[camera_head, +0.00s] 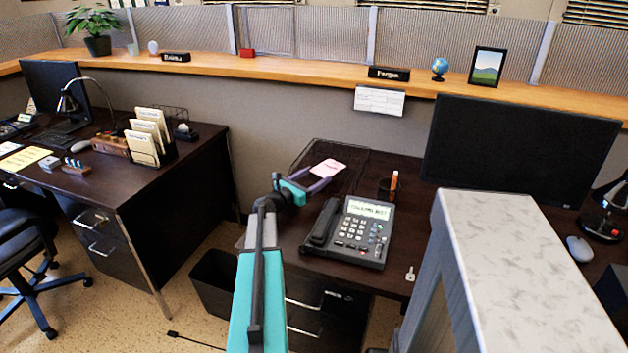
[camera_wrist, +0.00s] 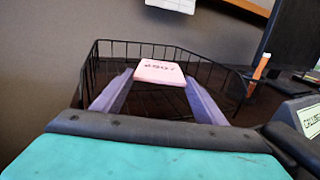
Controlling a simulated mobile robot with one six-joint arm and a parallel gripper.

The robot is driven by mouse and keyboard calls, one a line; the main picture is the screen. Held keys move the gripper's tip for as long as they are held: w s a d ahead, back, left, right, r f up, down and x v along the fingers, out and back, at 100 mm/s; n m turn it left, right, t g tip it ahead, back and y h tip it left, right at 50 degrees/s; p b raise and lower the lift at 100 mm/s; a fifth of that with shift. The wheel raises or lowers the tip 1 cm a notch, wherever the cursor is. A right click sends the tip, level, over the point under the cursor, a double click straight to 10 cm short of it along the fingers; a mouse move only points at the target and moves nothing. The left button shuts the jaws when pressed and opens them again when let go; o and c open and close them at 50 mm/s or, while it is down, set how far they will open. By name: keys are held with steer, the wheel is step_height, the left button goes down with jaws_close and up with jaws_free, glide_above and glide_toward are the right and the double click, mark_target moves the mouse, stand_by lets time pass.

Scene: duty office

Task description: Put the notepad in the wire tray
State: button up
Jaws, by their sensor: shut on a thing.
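The notepad (camera_head: 328,168) is a small pale pink pad with dark writing on it. My gripper (camera_head: 314,178) is shut on it, with the purple fingers at either side of its near end. In the wrist view the notepad (camera_wrist: 160,72) lies roughly flat beyond the fingertips (camera_wrist: 158,84). The wire tray (camera_head: 345,148) is a black mesh basket on the right desk's back left corner. In the wrist view the tray's wire wall (camera_wrist: 215,68) stands behind and around the notepad. The notepad appears over the tray; its exact height above the tray floor is unclear.
A desk phone (camera_head: 350,232) stands right of my arm. A pen cup (camera_head: 386,189) with an orange pen stands right of the tray. A large monitor (camera_head: 520,155) is at the right, and a grey partition (camera_head: 270,125) rises behind the tray.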

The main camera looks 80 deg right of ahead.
steer(key=shift+f+b, duration=0.45)
steer(key=shift+f, duration=0.2)
steer(key=o, duration=1)
steer(key=shift+o, duration=0.2)
steer(key=shift+r, duration=0.15)
steer(key=shift+r+p, duration=0.6)
steer(key=shift+r, duration=0.1)
steer(key=v, duration=0.4)
steer(key=b+v, duration=0.1)
steer(key=v, duration=0.7)
steer(key=shift+f, duration=0.25)
steer(key=shift+r, duration=0.1)
